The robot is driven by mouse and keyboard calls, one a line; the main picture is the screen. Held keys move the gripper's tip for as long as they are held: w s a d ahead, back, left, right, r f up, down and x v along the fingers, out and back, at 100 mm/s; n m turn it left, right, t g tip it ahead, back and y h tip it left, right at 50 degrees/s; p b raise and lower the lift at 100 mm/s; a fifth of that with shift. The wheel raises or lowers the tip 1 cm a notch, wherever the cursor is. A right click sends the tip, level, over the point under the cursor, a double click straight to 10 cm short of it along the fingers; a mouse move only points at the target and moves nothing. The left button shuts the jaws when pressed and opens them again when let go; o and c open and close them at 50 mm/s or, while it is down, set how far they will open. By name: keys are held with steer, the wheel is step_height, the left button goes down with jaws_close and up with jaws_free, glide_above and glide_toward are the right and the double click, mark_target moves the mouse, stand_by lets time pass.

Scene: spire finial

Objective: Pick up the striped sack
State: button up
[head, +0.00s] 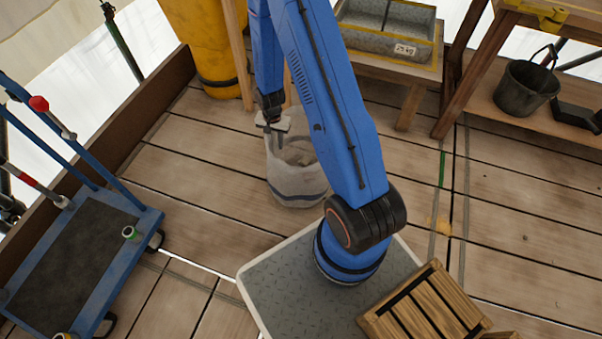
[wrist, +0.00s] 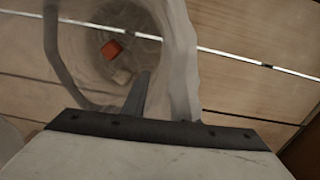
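The striped sack (head: 296,183) is an open whitish cloth sack with a dark blue band near its base. It stands upright on the plank floor behind my base in the head view, partly hidden by my arm. My gripper (head: 273,128) points down at the left side of its rim. In the wrist view I look down into the sack (wrist: 181,50), where an orange-red block and a pale piece lie at the bottom. One dark finger shows inside the wall. The other finger is hidden, apparently behind the cloth, so I cannot tell whether they are closed on it.
A blue cart (head: 75,262) stands at the left. A yellow barrel (head: 203,40) and a bench with a grey tray (head: 388,45) are at the back. A dark bucket (head: 526,88) sits on a shelf at right. Floor is clear around the sack.

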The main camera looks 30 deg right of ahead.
steer(key=shift+f, duration=0.15)
jaws_close()
steer(key=shift+w, duration=0.1)
stand_by(1.4)
